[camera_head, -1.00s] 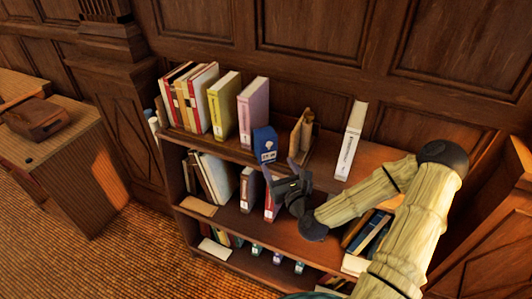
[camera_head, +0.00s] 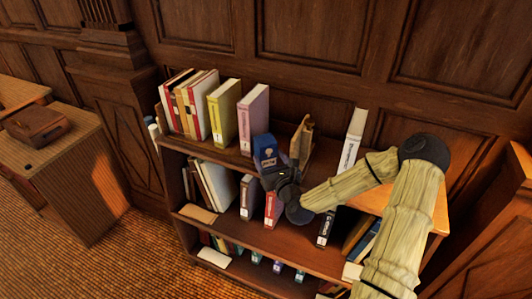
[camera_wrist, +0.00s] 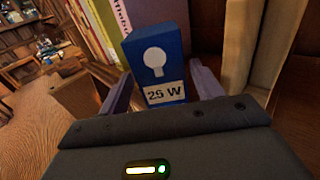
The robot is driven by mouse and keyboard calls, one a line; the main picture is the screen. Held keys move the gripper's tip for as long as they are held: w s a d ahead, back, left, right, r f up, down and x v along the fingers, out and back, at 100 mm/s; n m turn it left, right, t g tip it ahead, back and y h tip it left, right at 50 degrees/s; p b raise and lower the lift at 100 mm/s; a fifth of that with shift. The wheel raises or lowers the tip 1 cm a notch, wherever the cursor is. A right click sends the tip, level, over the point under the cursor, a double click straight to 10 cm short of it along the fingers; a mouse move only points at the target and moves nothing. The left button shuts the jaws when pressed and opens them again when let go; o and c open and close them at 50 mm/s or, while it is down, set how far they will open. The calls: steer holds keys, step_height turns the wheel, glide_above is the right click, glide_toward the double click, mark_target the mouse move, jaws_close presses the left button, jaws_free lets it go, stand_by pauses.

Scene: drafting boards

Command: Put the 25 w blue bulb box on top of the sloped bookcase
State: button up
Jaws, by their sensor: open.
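The blue bulb box (camera_head: 265,146) stands upright on the top of the bookcase (camera_head: 232,152), between a pink book and a brown book-like object. In the wrist view, the box (camera_wrist: 157,62) shows a white bulb picture and a "25 W" label facing me. My gripper (camera_head: 277,168) is at the front of the box at the top board's edge. In the wrist view its fingers (camera_wrist: 160,88) are open, one on each side of the box's lower part. I cannot tell whether they touch it.
Pink (camera_head: 253,119) and yellow-green (camera_head: 222,113) books stand left of the box. The brown object (camera_head: 301,139) stands close on its right, with a white book (camera_head: 351,141) further right. Lower shelves hold more books and small boxes. A wooden desk (camera_head: 70,160) stands at the left.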

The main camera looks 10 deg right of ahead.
mark_target(269, 156)
steer(key=w, duration=0.2)
steer(key=w+p, duration=0.1)
steer(key=shift+w+a+r, duration=0.2)
steer(key=shift+w+a, duration=0.15)
steer(key=shift+w+f, duration=0.1)
steer(key=shift+w, duration=0.3)
steer(key=shift+c, duration=0.4)
steer(key=c, duration=0.7)
steer(key=shift+c, duration=0.2)
step_height(269, 156, up, 18)
